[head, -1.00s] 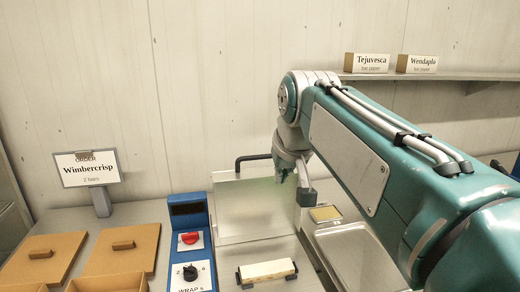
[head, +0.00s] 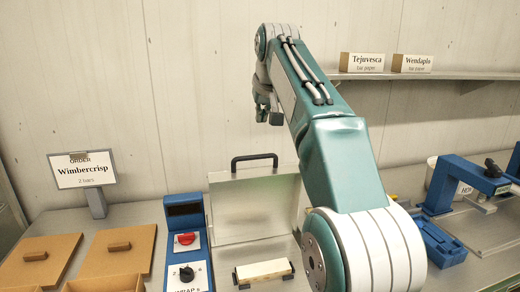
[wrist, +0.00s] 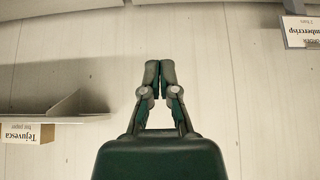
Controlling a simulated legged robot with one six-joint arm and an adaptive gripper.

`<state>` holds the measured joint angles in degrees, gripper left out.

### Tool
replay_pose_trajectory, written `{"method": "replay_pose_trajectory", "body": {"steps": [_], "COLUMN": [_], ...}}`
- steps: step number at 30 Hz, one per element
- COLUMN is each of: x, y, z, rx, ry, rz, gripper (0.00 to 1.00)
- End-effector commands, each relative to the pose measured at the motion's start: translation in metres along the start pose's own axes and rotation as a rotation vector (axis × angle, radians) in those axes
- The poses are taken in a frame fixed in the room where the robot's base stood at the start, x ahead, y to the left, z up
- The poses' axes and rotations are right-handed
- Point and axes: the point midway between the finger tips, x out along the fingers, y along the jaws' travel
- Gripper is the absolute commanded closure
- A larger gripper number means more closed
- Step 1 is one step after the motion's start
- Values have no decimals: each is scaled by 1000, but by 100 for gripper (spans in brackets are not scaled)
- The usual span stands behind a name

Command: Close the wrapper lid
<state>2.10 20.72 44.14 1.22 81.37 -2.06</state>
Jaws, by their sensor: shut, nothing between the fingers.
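The wrapper lid (head: 258,208) is a clear, greyish panel with a black handle (head: 254,158) along its top edge. It stands raised at the back of the wrapper in the head view. The blue control post (head: 184,240) with a red button and a black knob is at its left. My gripper (head: 268,117) is up in front of the wall, above the handle and apart from it. In the wrist view my gripper (wrist: 159,66) is shut and empty, with the wall behind it; the lid is out of that view.
A pale bar (head: 263,271) lies on a dark holder in front of the lid. Wooden boxes with lids (head: 118,250) and an order sign (head: 83,170) are at left. A shelf (head: 430,76) with two labelled boxes is at upper right. A blue device (head: 465,176) stands at right.

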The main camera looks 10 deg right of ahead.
Motion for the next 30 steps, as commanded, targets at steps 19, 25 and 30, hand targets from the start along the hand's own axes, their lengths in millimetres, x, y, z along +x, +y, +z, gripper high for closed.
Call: {"method": "replay_pose_trajectory", "body": {"steps": [19,25,30], "x": [97,93,89], "y": [0,0,0], "z": [0,14,28], "rx": [0,0,0], "ry": [-2,2,2], "rz": [0,0,0], "gripper": [100,100,100]}}
